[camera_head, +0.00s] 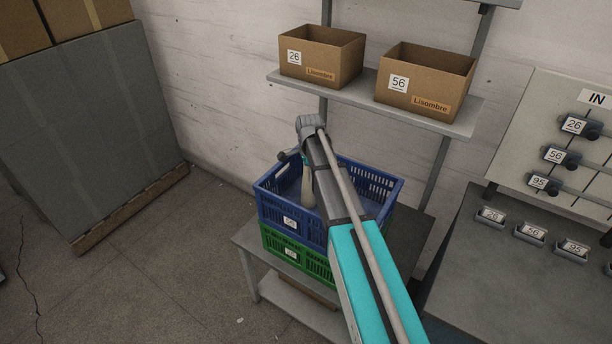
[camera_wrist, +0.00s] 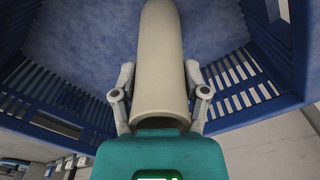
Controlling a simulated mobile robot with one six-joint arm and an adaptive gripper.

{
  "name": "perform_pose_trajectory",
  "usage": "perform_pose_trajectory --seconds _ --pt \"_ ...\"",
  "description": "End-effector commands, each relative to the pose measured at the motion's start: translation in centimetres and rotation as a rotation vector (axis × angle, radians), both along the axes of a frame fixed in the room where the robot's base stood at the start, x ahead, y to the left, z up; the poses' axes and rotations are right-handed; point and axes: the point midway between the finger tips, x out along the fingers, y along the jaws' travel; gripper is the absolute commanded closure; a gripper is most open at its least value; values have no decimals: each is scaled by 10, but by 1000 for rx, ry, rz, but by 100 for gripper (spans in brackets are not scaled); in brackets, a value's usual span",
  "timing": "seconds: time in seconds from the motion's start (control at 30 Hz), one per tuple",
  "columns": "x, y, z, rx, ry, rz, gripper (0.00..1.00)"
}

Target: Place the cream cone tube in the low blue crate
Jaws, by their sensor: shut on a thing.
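The cream cone tube (camera_wrist: 160,60) is held between the two fingers of my gripper (camera_wrist: 160,100) in the wrist view. Its wide open end faces my wrist, and its narrower end points to the crate floor. In the head view the tube (camera_head: 307,190) hangs inside the low blue crate (camera_head: 283,218), partly hidden by my arm. The crate's slatted walls (camera_wrist: 250,75) surround the tube in the wrist view. I cannot tell whether the tube touches the crate floor. In the head view my gripper is mostly hidden behind my arm.
The blue crate sits on a green crate (camera_head: 289,254) on a grey stand. Above, a shelf holds two cardboard boxes, 26 (camera_head: 322,60) and 56 (camera_head: 425,85). At right stand an IN panel (camera_head: 545,115) with pegs and a table (camera_head: 490,275) with labelled holders. A wrapped pallet (camera_head: 95,120) stands left.

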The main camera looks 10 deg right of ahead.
Motion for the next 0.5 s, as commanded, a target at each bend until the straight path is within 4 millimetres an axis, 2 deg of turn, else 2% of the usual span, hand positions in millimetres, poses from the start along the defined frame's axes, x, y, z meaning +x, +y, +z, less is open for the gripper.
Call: perform_pose_trajectory --seconds 0.27,0.3,0.43,0.5 --pt "0 0 -2 0 0 0 82" --pt "0 0 -1 0 0 0 34" --pt "0 0 -1 0 0 0 10" --pt "0 0 -1 0 0 0 7"
